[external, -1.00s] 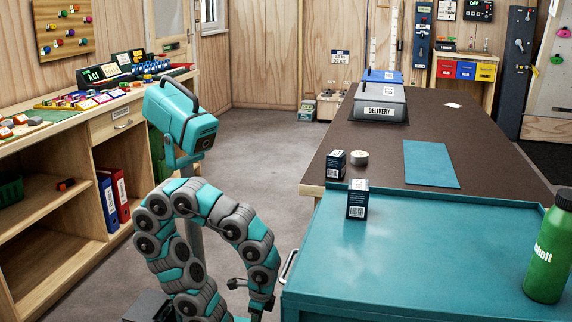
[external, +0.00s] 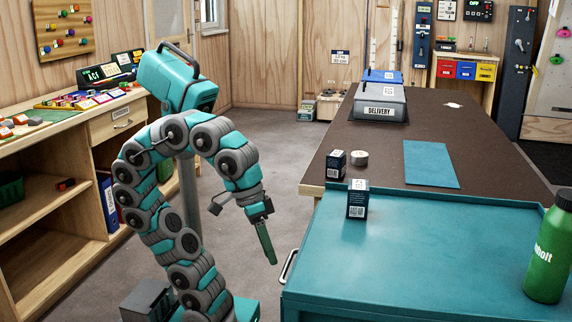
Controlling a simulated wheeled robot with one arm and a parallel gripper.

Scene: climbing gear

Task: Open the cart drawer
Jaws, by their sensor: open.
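The teal cart (external: 420,265) fills the lower right of the external view. A pale bar handle (external: 288,266) juts from its left side, near the top edge. The drawer front is turned away from this camera, so I cannot see any gap there. My gripper (external: 265,243) points down just left of the handle, apart from it in the picture. Its jaws are open and empty. One long green finger shows clearly; the other is hard to make out.
On the cart stand a small dark box (external: 357,199) and a green bottle (external: 548,248). A long brown-topped table (external: 440,125) adjoins the cart behind. A wooden shelf unit (external: 60,265) stands at the left. Open floor (external: 265,150) lies between.

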